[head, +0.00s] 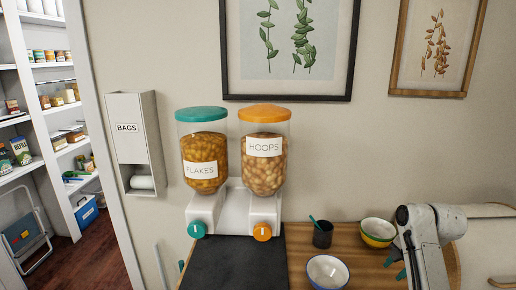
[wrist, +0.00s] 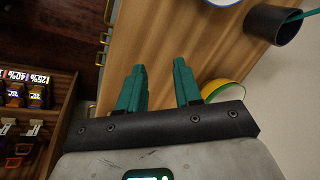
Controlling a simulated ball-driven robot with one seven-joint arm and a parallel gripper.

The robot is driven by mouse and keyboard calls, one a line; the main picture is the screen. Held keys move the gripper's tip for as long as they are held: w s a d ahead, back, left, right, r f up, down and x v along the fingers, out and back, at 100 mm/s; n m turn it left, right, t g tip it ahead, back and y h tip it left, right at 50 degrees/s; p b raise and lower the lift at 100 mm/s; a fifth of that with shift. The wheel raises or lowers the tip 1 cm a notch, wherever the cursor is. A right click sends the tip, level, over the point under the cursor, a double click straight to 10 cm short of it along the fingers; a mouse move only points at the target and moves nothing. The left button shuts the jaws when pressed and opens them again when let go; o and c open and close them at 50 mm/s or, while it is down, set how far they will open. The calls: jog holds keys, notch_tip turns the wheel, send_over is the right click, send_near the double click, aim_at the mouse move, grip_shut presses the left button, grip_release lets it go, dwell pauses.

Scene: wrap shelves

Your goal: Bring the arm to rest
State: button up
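My arm with its grey wrist housing stands at the right in the head view, over the wooden counter (head: 350,245). My gripper (wrist: 161,75) shows in the wrist view with its two teal fingers apart and nothing between them. Its fingers point along the wooden counter top (wrist: 165,40). In the head view the fingers (head: 397,263) are small and partly hidden by the wrist. A yellow and green bowl (head: 378,231) stands just left of my arm, and it also shows beside the right finger in the wrist view (wrist: 222,92).
A white bowl with a blue rim (head: 327,272) and a dark cup with a teal stick (head: 323,235) stand on the counter. A cereal dispenser (head: 236,212) stands left of them by a dark mat (head: 235,264). In the wrist view, shelves with goods (wrist: 35,110) lie left.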

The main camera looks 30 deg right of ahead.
jog(key=s+a+f+n, duration=0.1)
jog(key=a+f+n, duration=0.15)
jog(key=a, duration=0.45)
jog(key=s+a+f+n+g, duration=0.1)
jog(key=a+f+n, duration=0.1)
jog(key=a+f, duration=0.3)
jog(key=s+a+f+n, duration=0.1)
jog(key=a+f+n, duration=0.2)
jog(key=a, duration=0.5)
jog(key=s+a+f+n+g, duration=0.1)
jog(key=s+a+f+n, duration=0.1)
jog(key=s+a+n, duration=0.7)
jog(key=s+a, duration=0.3)
jog(key=s, duration=0.5)
jog(key=shift+s+f+g, duration=0.25)
jog(key=shift+f+g, duration=0.05)
jog(key=shift+f, duration=0.05)
